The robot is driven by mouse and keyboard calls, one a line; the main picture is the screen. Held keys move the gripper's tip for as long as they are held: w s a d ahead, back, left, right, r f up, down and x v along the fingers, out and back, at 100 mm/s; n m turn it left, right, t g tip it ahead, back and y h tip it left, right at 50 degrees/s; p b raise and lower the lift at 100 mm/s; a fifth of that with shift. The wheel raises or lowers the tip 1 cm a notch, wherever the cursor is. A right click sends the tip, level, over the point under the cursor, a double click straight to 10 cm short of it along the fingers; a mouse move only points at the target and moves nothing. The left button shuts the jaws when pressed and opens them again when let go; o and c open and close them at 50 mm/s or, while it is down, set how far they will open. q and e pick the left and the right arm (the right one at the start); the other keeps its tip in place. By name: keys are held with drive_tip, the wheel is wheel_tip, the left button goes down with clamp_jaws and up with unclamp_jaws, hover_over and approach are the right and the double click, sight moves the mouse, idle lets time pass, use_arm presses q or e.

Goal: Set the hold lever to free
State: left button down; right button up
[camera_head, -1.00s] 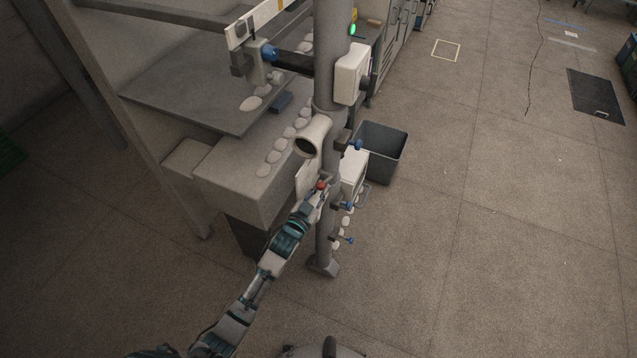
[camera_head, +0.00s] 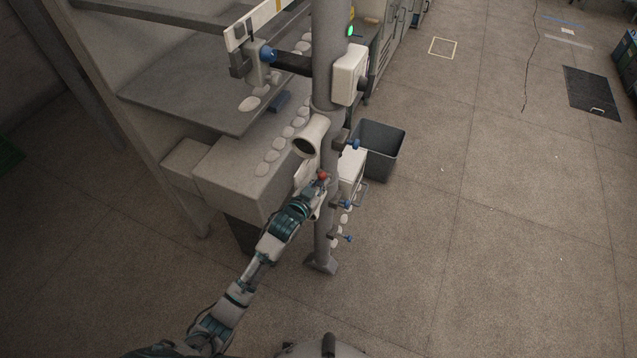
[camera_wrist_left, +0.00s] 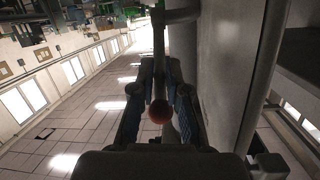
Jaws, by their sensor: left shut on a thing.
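The hold lever shows as a red knob (camera_head: 323,175) beside the grey post, just below the white funnel-shaped part. My left gripper (camera_head: 318,185) reaches up to it from the lower left and is shut on the lever. In the left wrist view the lever's red ball (camera_wrist_left: 159,111) sits between the two fingers of my left gripper (camera_wrist_left: 160,100). A thin bar runs up from the ball between the fingers. The fingers hide part of the lever in the head view. My right gripper is not in view.
The grey post (camera_head: 322,235) stands right beside my left gripper, with blue-knobbed clamps (camera_head: 345,205) on it. A grey bin (camera_head: 381,150) stands behind it. The machine's grey box (camera_head: 235,185) is to the left. Open floor lies to the right.

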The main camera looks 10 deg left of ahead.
use_arm(q)
drive_tip(key=c, duration=1.3)
unclamp_jaws()
drive_tip(key=shift+d+f, duration=0.1)
drive_tip(key=shift+d, duration=0.1)
drive_tip(key=shift+o, duration=0.6)
drive_tip(key=shift+d, duration=0.1)
drive_tip(key=shift+w+d, duration=0.1)
drive_tip(key=shift+d, duration=0.05)
drive_tip(key=v, duration=1.1)
drive_tip(key=shift+s, duration=0.4)
